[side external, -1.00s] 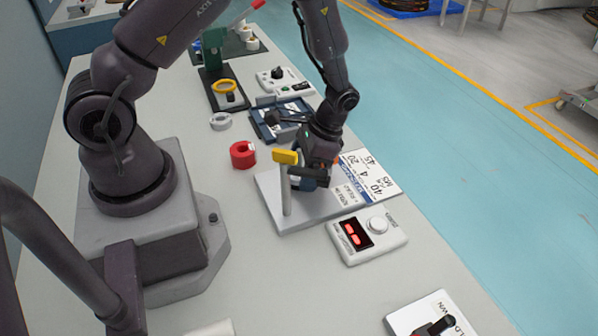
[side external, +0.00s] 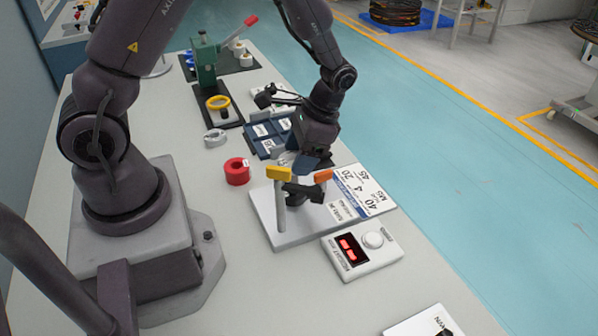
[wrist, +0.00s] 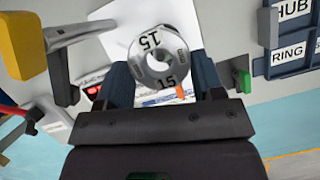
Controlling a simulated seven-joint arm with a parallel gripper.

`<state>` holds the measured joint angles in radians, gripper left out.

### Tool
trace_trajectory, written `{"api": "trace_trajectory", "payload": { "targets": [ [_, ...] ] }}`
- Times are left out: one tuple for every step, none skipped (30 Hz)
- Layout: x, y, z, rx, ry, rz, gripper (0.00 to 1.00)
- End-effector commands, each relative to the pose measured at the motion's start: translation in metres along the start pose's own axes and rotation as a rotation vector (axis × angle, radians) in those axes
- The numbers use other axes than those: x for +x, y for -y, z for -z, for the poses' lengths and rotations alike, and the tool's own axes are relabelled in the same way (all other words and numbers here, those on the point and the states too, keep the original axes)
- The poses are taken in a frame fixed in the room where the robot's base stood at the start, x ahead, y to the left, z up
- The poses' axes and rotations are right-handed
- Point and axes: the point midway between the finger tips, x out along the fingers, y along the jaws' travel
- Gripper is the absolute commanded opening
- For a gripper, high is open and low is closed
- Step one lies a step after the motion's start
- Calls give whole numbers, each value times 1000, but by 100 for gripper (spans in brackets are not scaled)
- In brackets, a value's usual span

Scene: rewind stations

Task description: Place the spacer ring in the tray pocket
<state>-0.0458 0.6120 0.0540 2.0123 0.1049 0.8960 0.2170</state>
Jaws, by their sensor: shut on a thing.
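The spacer ring (wrist: 148,72), a grey metal ring marked 15, sits between the two dark blue fingers of my gripper (wrist: 163,80) in the wrist view. My gripper (side external: 300,166) is shut on it and is above the rear of the grey station plate in the side view; the ring is hard to make out there. The blue tray (side external: 258,147) lies just behind my gripper, partly hidden by it. In the wrist view the tray (wrist: 268,68) is at the right edge, with pockets labelled HUB and RING. The inside of the RING pocket is mostly out of frame.
The grey station plate (side external: 272,237) carries a yellow-topped post (side external: 280,205). A white box with a red display (side external: 365,255) stands in front. A red ring (side external: 237,172) and a grey ring (side external: 215,138) lie left of the tray. A green press (side external: 205,62) stands farther back.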

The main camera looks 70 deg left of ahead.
Motion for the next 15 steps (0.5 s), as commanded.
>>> {"api": "trace_trajectory", "payload": {
  "targets": [
    [-9,0,-3,0,-4,1,33],
    [-13,0,-5,-1,-3,0,33],
    [-17,0,-7,-9,2,-1,33],
    [-21,-1,-9,-23,8,-5,33],
    [-25,-1,-10,-44,16,-12,33],
    [-34,-3,-8,-78,22,-22,33],
    [-42,-5,-5,-108,27,-32,33],
    [-50,-8,-1,-129,27,-40,33],
    [-60,-12,4,-155,29,-50,33],
    [-67,-15,8,-171,27,-58,33],
    [-73,-18,12,-186,26,-65,33],
    [-81,-22,17,-196,22,-72,33],
    [-86,-25,19,-204,21,-78,33],
    [-90,-27,22,-204,14,-80,33],
    [-94,-28,25,-208,9,-85,33]
  ]
}}
